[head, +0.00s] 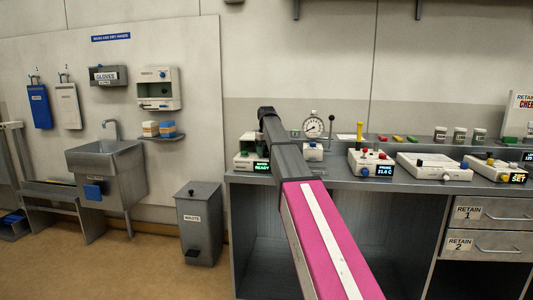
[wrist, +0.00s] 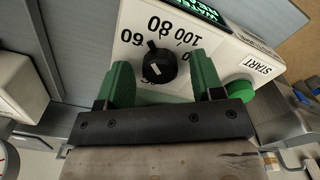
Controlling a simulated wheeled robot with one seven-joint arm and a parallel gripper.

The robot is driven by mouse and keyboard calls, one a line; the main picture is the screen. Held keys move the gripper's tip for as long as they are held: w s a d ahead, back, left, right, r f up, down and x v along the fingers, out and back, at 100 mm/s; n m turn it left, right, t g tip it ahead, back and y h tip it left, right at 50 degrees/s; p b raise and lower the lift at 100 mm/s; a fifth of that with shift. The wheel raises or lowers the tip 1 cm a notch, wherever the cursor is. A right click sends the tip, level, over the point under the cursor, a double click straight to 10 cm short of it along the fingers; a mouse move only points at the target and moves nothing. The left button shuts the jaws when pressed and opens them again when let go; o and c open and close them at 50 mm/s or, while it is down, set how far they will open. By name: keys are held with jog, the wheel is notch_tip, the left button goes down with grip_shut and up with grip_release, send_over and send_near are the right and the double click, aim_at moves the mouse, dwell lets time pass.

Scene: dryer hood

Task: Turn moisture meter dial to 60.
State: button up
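The moisture meter (head: 247,161) is a pale box with a lit "READY" display at the left end of the bench, partly hidden by my arm. In the wrist view its sloped face (wrist: 215,48) carries a black dial (wrist: 158,66) ringed by numbers including 60, 80 and 100, seen turned over. The dial's small nub points up-left in the picture, roughly between 60 and 80; its exact setting is hard to tell. My gripper (wrist: 164,74) is open, its green fingers on either side of the dial, with gaps visible. In the head view the fingertips are hidden.
A green START button (wrist: 240,91) sits just right of my right finger. A round gauge (head: 313,124) stands behind the arm. Other instruments (head: 371,162) line the bench to the right. A waste bin (head: 200,222) stands on the floor left of the bench.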

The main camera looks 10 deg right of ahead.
jog(key=shift+r, duration=0.1)
jog(key=shift+r, duration=3.65)
